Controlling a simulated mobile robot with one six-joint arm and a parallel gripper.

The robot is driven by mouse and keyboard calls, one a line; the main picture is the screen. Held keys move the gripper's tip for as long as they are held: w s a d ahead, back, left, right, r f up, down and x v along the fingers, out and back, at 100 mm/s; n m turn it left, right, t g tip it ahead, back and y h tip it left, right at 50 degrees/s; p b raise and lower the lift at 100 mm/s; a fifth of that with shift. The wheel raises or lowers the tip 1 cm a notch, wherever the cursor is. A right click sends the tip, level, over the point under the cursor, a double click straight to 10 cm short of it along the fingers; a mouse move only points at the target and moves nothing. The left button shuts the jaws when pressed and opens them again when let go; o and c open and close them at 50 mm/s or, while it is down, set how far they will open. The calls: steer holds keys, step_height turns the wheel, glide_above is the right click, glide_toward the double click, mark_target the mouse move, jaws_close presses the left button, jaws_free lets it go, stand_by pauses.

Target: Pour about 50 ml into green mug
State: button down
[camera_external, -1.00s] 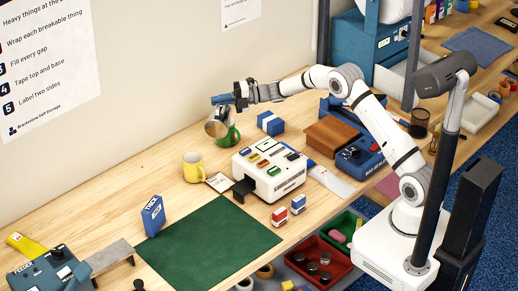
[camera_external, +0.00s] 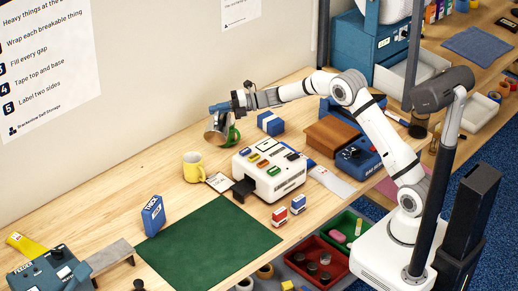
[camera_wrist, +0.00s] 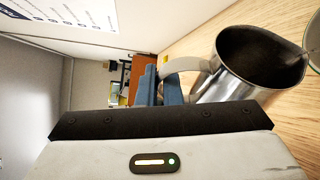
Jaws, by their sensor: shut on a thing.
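A steel pitcher (camera_external: 215,133) hangs tilted from my gripper (camera_external: 222,107) above the back of the bench. In the wrist view, my blue fingers (camera_wrist: 160,85) are shut on the pitcher's handle, and the pitcher (camera_wrist: 235,75) shows its dark inside. The green mug (camera_external: 235,136) stands on the bench just behind and to the right of the pitcher, partly hidden by it. A pale curved edge at the right of the wrist view may be the mug's rim. I cannot tell whether liquid is flowing or how much is in the mug.
A yellow mug (camera_external: 193,167) stands nearby in front. A blue and white box (camera_external: 270,123) is right of the green mug. The green mat (camera_external: 208,245) is clear.

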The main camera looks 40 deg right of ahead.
mark_target(214, 129)
steer(key=shift+s+a, duration=0.1)
steer(key=shift+s+a+f+b, duration=0.15)
steer(key=shift+a+f+b, duration=0.1)
steer(key=shift+b, duration=0.15)
steer(key=s+a+f+n+h+b, duration=0.1)
steer(key=b, duration=0.1)
steer(key=a+f+n+b, duration=0.1)
steer(key=n+b, duration=0.1)
steer(key=shift+s+a+h, duration=0.15)
steer(key=shift+s+h, duration=0.25)
steer(key=shift+s+a+f+n+b, duration=0.15)
steer(key=shift+s+f+n+b, duration=0.1)
steer(key=shift+n+b, duration=0.25)
steer(key=shift+a+f+n+h+b, duration=0.35)
steer(key=shift+f+b, duration=0.3)
steer(key=shift+b, duration=0.3)
steer(key=s+a+f+n+t+h+b, duration=0.1)
steer(key=s+a+n+t+h+b, duration=0.1)
steer(key=b, duration=0.9)
steer(key=s+a+n+h, duration=0.1)
steer(key=s+a+n, duration=0.1)
steer(key=a+n, duration=0.1)
steer(key=shift+a+f+n+h, duration=0.3)
steer(key=shift+f+n+h, duration=0.05)
steer(key=shift+n, duration=0.1)
